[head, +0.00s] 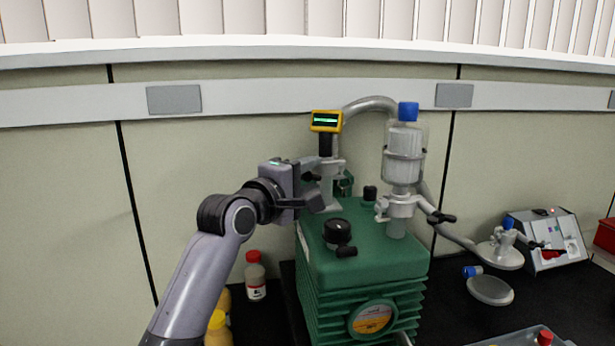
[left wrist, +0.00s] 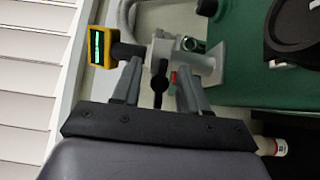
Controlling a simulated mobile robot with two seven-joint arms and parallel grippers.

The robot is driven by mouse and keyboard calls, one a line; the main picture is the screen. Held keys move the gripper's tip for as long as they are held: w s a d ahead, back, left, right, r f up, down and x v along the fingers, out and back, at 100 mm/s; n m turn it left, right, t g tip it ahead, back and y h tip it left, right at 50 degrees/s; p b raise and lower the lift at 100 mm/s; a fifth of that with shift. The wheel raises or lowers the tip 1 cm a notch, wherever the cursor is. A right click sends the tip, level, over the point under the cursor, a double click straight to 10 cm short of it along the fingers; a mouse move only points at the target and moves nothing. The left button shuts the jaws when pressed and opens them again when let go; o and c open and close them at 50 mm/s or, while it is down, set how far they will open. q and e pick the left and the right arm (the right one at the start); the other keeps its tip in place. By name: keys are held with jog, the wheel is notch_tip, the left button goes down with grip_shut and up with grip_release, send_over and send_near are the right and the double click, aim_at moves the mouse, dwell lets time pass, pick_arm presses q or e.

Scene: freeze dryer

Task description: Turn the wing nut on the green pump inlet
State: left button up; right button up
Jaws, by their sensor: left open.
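The green pump (head: 350,262) stands on the dark bench. Its grey inlet pipe (head: 327,188) rises from the back left of the top, with a clamp below a yellow gauge (head: 326,121). In the left wrist view the black wing nut (left wrist: 159,84) hangs from this clamp, between the two fingers. My left gripper (head: 318,187) is beside the inlet, coming from the left. It is open, and its fingers (left wrist: 158,70) lie on either side of the wing nut with a visible gap. The gripper mostly hides the wing nut in the head view. My right gripper is not in view.
A second clamped fitting with a clear filter (head: 404,155) stands on the pump's right. A black knob (head: 338,233) is on the pump top. Bottles (head: 255,277) stand left of the pump. A grey device (head: 545,240) and hose parts (head: 490,290) are on the right.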

pick_arm(q)
jog(key=shift+c, duration=0.3)
grip_shut()
jog(key=shift+m, duration=0.3)
jog(key=shift+m+g+y, duration=0.4)
jog(key=shift+m+g, duration=0.2)
jog(key=shift+m, duration=0.3)
jog(key=shift+m+g+y, duration=0.7)
jog(key=shift+m+y, duration=0.4)
jog(key=shift+m, duration=0.1)
